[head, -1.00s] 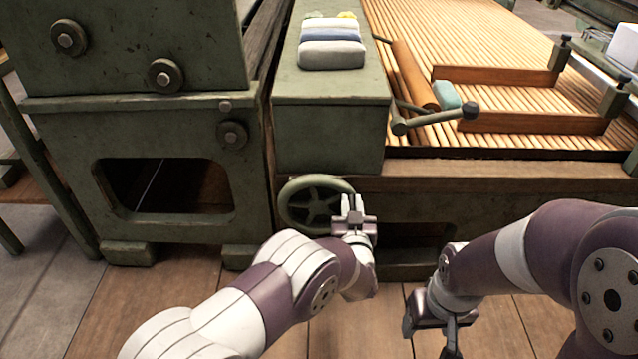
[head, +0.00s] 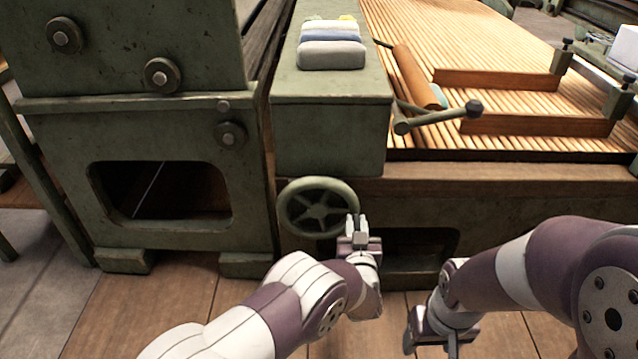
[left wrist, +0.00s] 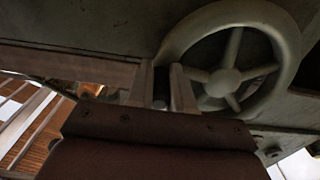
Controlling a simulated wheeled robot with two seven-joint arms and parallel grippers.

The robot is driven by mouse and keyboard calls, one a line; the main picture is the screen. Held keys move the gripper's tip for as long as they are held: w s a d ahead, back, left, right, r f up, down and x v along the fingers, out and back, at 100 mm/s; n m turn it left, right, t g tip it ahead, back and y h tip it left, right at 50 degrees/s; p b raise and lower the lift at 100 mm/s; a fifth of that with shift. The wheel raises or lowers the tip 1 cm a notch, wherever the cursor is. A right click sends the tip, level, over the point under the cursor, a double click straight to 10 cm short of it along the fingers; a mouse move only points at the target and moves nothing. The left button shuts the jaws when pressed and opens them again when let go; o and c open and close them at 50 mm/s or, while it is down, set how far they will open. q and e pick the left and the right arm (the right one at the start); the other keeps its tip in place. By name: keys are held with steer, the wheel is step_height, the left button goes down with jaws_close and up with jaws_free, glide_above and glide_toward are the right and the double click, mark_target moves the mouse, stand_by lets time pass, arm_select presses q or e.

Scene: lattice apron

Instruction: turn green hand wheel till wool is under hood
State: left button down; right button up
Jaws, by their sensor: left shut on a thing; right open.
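The green hand wheel (head: 291,218) stands upright on the machine's front, below a green box-shaped housing (head: 330,130). My left gripper (head: 357,224) is shut on the wheel's rim at its lower right; in the left wrist view its fingers (left wrist: 164,88) are at the rim of the wheel (left wrist: 285,55). A small pale blue-grey piece (head: 442,98), perhaps the wool, shows on the slatted lattice at the brown roller's near end, mostly hidden by the roller and lever. I cannot tell which green cover is the hood. My right gripper (head: 432,343) is open and low, away from the wheel.
Folded grey, blue and white pads (head: 332,54) lie on the housing. A brown roller (head: 412,72) and a lever with a dark knob (head: 473,108) stand over the slatted lattice (head: 450,35). A large green machine (head: 130,60) stands at left. Wooden floor lies in front.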

mark_target(338, 232)
arm_select(q)
steer(key=f+b, duration=0.1)
steer(key=a+f+b, duration=0.1)
steer(key=f, duration=0.1)
steer(key=shift+a+f, duration=0.1)
steer(key=shift+f, duration=0.1)
steer(key=shift+w+a+f+b, duration=0.1)
steer(key=shift+a+f+b, duration=0.25)
steer(key=shift+a+f, duration=0.95)
steer(key=shift+f, duration=0.05)
steer(key=shift+a, duration=0.1)
